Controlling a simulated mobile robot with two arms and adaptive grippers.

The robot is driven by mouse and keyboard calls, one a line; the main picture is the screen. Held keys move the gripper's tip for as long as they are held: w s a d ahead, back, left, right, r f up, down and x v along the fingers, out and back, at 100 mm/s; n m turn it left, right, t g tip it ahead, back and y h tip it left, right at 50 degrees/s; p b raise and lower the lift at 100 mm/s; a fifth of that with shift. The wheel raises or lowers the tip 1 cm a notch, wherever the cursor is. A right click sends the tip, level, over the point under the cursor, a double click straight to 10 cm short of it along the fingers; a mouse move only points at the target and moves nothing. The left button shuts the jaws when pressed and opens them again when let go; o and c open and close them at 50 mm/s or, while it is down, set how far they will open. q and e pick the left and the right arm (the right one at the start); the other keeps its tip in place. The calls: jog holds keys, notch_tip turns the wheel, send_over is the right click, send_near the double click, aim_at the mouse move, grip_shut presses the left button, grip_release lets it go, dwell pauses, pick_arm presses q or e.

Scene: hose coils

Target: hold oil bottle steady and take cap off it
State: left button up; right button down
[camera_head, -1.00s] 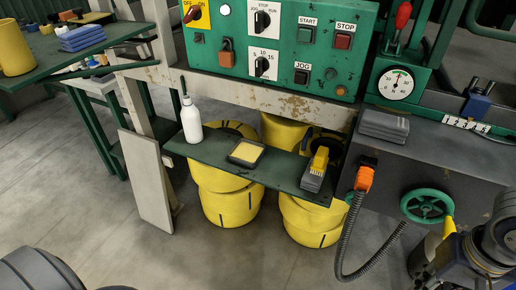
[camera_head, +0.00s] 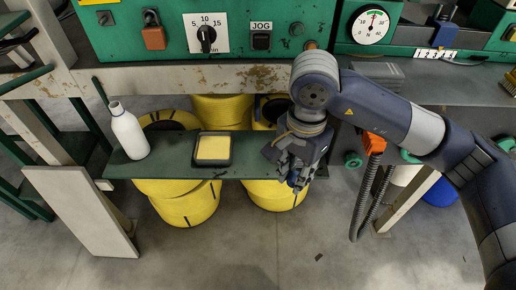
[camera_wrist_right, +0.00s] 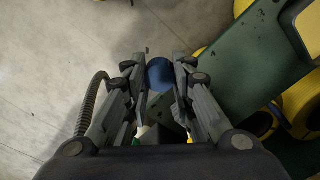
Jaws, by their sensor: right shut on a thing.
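The white oil bottle (camera_head: 129,132) stands on the left end of the narrow green shelf (camera_head: 168,170) in the head view. Its neck ends in a greyish rim, and I see no cap on it. My right gripper (camera_head: 297,180) hangs at the right end of the shelf, well to the right of the bottle. It is shut on a small round blue thing (camera_wrist_right: 160,74), seen between the fingertips in the wrist view. The blue thing may be the cap, but I cannot tell for sure. My left gripper is not in view, and nothing holds the bottle.
A dark tray with a cream pad (camera_head: 213,148) lies on the shelf between bottle and gripper. Yellow coils (camera_head: 190,205) stand below. The green control panel (camera_head: 210,30) rises behind. A pale board (camera_head: 82,210) leans at the left. An orange-ended hose (camera_head: 375,145) hangs at the right.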

jog(key=p, duration=0.3)
send_over(257, 152)
jog(key=shift+s+d+f, duration=0.15)
jog(key=shift+s+f, duration=0.05)
jog(key=shift+f, duration=0.4)
jog(key=shift+w, duration=0.2)
jog(key=shift+f, duration=0.5)
notch_tip(257, 152, down, 2)
jog(key=shift+f+p, duration=0.1)
jog(key=shift+p, duration=0.45)
jog(key=shift+f, duration=0.25)
jog(key=shift+f+b, duration=0.25)
jog(key=shift+b, duration=0.1)
jog(key=c, duration=1.3)
grip_release()
jog(key=shift+r, duration=0.1)
jog(key=shift+c, duration=0.2)
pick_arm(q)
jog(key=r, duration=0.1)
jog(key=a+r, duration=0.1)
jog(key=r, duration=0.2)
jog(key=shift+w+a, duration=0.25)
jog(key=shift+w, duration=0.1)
